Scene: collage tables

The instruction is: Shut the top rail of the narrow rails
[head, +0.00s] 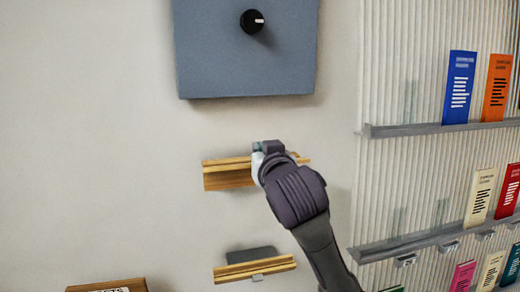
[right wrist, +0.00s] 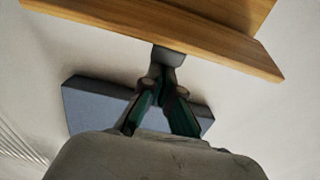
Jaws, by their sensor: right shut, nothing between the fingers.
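Two narrow wooden rails are on the wall in the head view. The top rail (head: 228,178) has a ledge with a broad wooden face below it. The lower rail (head: 236,271) has a grey piece behind it and a small tab below. My right gripper (head: 264,148) is shut and empty at the top rail, covering part of its middle and right. In the right wrist view the top rail (right wrist: 130,28) crosses the top, and the shut fingertips (right wrist: 167,58) meet its edge; I cannot tell whether they press on it. My left gripper is not in view.
A blue-grey box (head: 230,65) with a black knob (head: 252,21) is on the wall above. A ribbed panel with grey card ledges (head: 420,130) and several coloured cards stands to the right. A wooden piece (head: 105,286) shows at the bottom left. The wall left of the rails is clear.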

